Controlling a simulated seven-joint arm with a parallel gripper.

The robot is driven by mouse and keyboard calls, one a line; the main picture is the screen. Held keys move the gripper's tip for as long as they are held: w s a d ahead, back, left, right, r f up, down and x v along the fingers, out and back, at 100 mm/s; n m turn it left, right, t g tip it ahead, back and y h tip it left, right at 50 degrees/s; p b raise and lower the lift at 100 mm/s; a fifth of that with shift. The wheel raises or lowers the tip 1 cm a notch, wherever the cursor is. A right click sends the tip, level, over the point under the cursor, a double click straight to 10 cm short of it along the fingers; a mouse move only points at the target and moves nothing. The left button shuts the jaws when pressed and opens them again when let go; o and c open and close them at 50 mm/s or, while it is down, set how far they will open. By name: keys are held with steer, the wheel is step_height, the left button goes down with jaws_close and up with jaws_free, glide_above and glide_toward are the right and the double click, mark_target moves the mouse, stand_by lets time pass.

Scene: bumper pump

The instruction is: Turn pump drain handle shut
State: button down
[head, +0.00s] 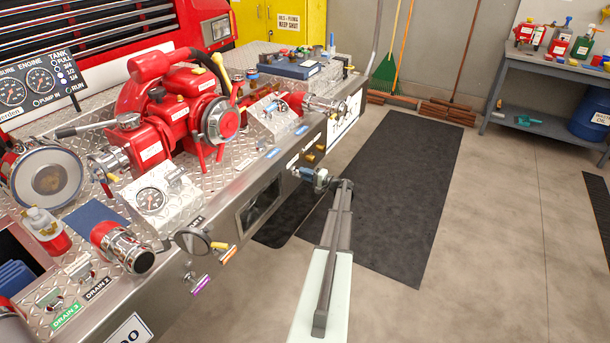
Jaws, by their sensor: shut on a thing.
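My gripper (321,180) is at the front face of the steel bumper (262,180), right of the dark rectangular recess. It is shut on a small blue-grey handle (306,173) low on that face. The fingers hide part of the handle, so its exact angle and any label are not readable. My arm reaches in from the bottom of the view. Farther left on the same face are a purple-tagged T-handle (200,285) and an orange-tagged one (228,255).
A red pump (185,110) stands on the diamond-plate deck, with a gauge box (160,195) in front of it. A black mat (400,190) and open concrete floor lie to the right. A workbench (560,68) stands far right.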

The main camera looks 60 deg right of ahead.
steer(key=shift+m, duration=0.3)
steer(key=c, duration=1.2)
jaws_free()
steer(key=shift+o, duration=0.2)
steer(key=shift+s, duration=0.1)
steer(key=s, duration=1.3)
steer(key=shift+s, duration=0.35)
